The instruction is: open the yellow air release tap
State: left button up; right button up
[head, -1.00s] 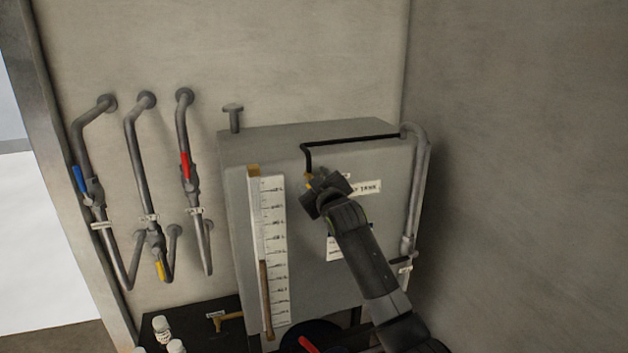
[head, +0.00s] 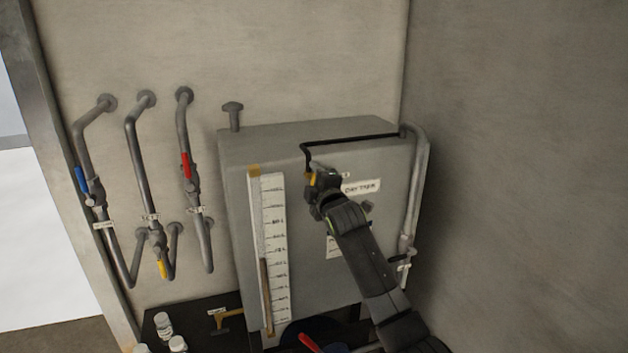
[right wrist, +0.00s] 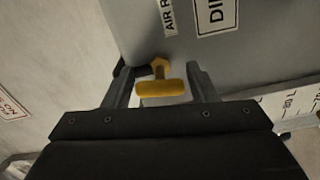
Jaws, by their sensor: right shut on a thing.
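The yellow air release tap (head: 310,179) is on the front of the grey day tank (head: 350,265), just below the end of a black pipe. In the right wrist view the tap (right wrist: 160,88) shows a T-shaped handle on a short yellow stem, between my two fingers. My right gripper (head: 316,180) is at the tap and shut on its handle; in the right wrist view the gripper (right wrist: 161,82) has its fingers on both sides of the handle. My left gripper is not in view.
A white level scale (head: 275,250) runs down the tank's front, left of my right arm. Pipes with blue (head: 81,179), red (head: 186,165) and yellow (head: 162,268) valve handles are on the wall at left. A grey pipe (head: 420,190) runs down the tank's right side.

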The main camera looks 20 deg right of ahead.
jog(key=shift+n, duration=0.6)
jog(key=o, duration=1)
jog(key=shift+c, duration=0.2)
jog(key=shift+s, duration=0.1)
jog(key=s+b, duration=0.5)
jog(key=s, duration=1.2)
jog(key=shift+d, duration=0.3)
